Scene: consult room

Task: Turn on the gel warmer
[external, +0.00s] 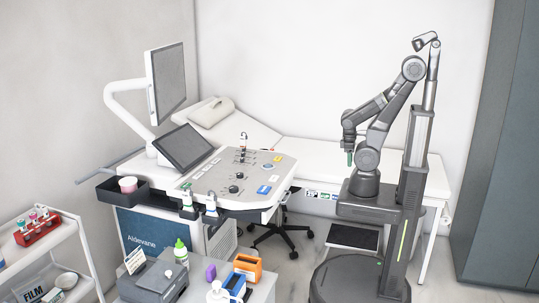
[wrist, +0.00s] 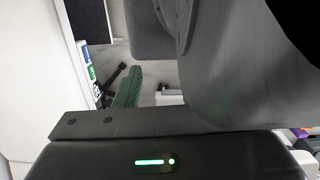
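I cannot pick out the gel warmer for certain. A small orange-and-white box (external: 248,266) and a blue-and-white item (external: 234,284) stand on the low cabinet at the bottom, but their details are too small to read. My gripper (external: 349,158) hangs pointing down at the right, well away from that cabinet, with a green tip at its end. In the wrist view a dark green piece (wrist: 128,88) shows at the end of my arm; I cannot tell if it is a finger or a held thing. No switch is readable.
The low cabinet also bears a dark grey device (external: 152,284), a green-capped bottle (external: 181,252) and a purple block (external: 210,273). The ultrasound console (external: 240,178) stands behind it. An exam bed (external: 303,151) runs along the back wall. A stool (external: 283,236) stands on the floor between.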

